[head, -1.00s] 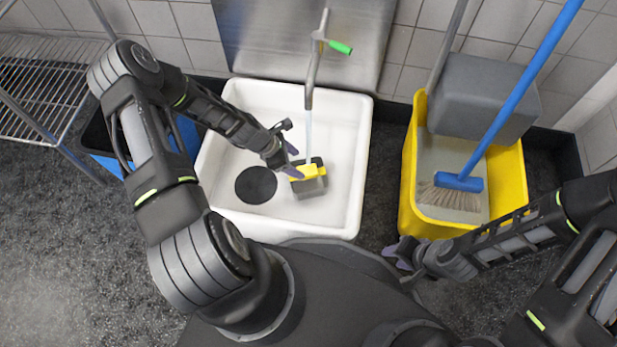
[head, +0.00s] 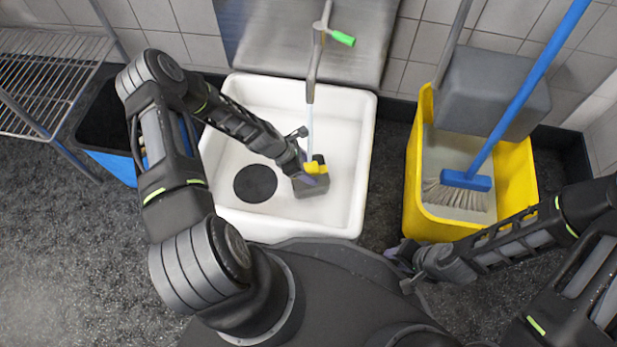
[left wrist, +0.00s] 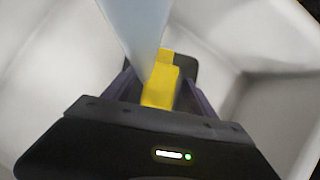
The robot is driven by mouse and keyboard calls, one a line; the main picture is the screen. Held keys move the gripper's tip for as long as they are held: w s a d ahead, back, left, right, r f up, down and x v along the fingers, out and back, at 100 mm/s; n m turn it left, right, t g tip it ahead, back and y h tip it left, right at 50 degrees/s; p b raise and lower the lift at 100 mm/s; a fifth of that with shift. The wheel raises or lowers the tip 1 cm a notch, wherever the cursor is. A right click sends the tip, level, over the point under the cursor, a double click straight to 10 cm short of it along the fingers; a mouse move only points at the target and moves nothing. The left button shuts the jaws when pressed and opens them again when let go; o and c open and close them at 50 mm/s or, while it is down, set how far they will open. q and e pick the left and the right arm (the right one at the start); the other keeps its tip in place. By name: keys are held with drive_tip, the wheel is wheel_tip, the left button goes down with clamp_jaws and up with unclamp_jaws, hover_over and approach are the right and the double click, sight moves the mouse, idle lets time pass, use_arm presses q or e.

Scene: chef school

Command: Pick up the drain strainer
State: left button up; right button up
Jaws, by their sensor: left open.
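The drain strainer appears to be the dark grey, box-like piece (head: 312,188) with a yellow handle on top (head: 316,168). It sits in the white sink basin (head: 345,205), right of the round black disc (head: 255,183). My left gripper (head: 306,170) is at the yellow handle and partly covers it. In the left wrist view the yellow handle (left wrist: 160,88) lies between the open fingers of my left gripper (left wrist: 165,92). I cannot tell whether they touch it. My right gripper (head: 402,265) is outside the basin, with its fingers apart and empty.
A stream of water runs from the faucet (head: 313,70) beside the strainer and crosses the left wrist view. A yellow mop bucket (head: 412,190) with a blue-handled brush (head: 465,181) stands right of the basin. A blue bin and wire rack (head: 45,85) are at left.

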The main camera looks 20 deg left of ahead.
use_arm(q)
drive_tip(key=shift+c, duration=0.5)
clamp_jaws()
idle(0.7)
